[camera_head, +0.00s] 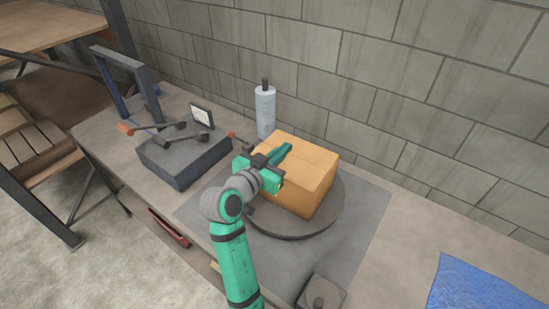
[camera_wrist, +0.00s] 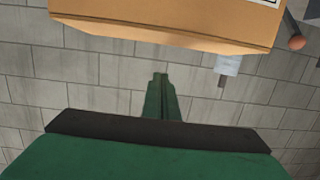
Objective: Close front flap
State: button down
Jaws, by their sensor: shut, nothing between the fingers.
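The cardboard box (camera_head: 312,188) stands on a round dark turntable (camera_head: 318,227) in the head view. Its top looks flat, with a seam line; I cannot tell which part is the front flap or how far it stands open. My gripper (camera_head: 284,153) is at the box's upper left edge, its green fingers pointing over the top. In the wrist view the box (camera_wrist: 165,22) fills the upper edge, and my shut, empty fingers (camera_wrist: 160,78) point toward it with a visible gap in the picture. I cannot tell whether they touch it.
A wrapped roll (camera_head: 265,110) stands behind the box by the block wall. A small grey block (camera_head: 321,292) is at the front and a blue sheet (camera_head: 480,288) at the right. The bench between is clear.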

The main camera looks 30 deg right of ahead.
aim_at(289, 159)
jog(key=f, duration=0.2)
jog(key=d+f, duration=0.1)
jog(key=f, duration=0.1)
jog(key=shift+d, duration=0.1)
jog(key=shift+f, duration=0.1)
jog(key=shift+w+d+f, duration=0.15)
jog(key=shift+f, duration=0.65)
jog(key=shift+d+r, duration=0.1)
jog(key=shift+r, duration=0.1)
notch_tip(289, 159, up, 4)
jog(key=shift+w+r, duration=0.1)
jog(key=shift+w, duration=0.05)
jog(key=r+v, duration=0.1)
jog(key=v, duration=0.9)
